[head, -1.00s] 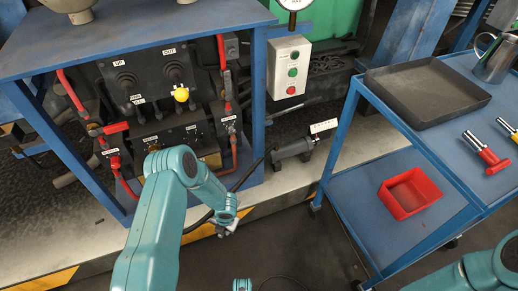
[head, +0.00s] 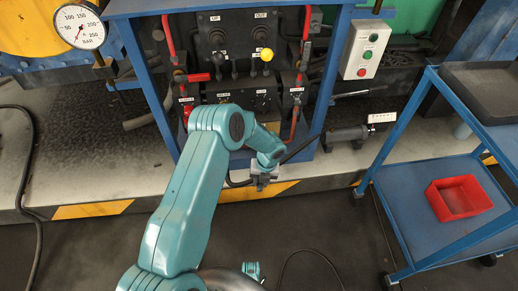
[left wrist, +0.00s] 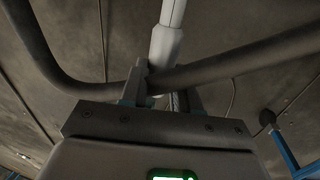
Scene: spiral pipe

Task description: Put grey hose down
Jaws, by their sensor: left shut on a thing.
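My left gripper (head: 263,180) is shut on the grey hose and holds it in front of the blue cabinet, near the yellow-black floor edge. The hose (head: 300,149) runs from the gripper up to the right, and a short dark bend shows left of it. In the left wrist view, the dark hose (left wrist: 235,66) crosses just beyond the fingers (left wrist: 163,97) and bends up at the left. A light grey cylindrical piece (left wrist: 168,42) points down toward the fingers; how it joins the hose is unclear.
The blue cabinet (head: 331,75) has levers and red hoses. A dark cylinder (head: 347,135) with a white tag lies to its right. A blue cart (head: 420,215) carries a red bin (head: 458,198). Another dark hose (head: 36,190) lies at far left. Open dark floor lies in front.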

